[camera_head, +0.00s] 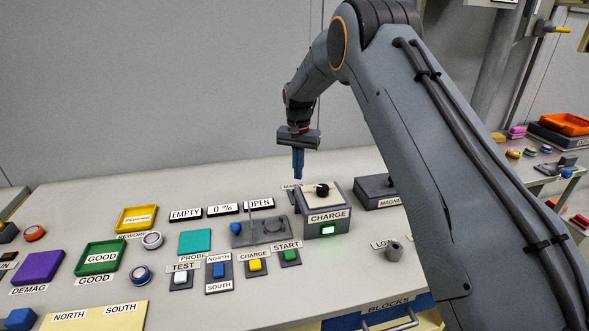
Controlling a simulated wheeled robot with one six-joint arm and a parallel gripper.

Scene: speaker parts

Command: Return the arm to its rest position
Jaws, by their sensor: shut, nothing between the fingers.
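My gripper (298,164) hangs from the arm, pointing down, above the back of the bench top (90,207). Its blue fingers are shut with nothing between them. They are a little left of and behind the grey charge box (325,209), which has a black knob on top and a lit green light on its front. Any gap between the fingertips and the bench is hard to judge. My arm reaches across the right half of the view and hides part of the bench.
A grey fixture (258,230) with a thin upright rod stands left of the charge box. Displays reading EMPTY (186,215), 0 % and OPEN sit behind it. Coloured trays, including a green one (101,257), lie left. A dark magnet box (374,192) is partly behind my arm.

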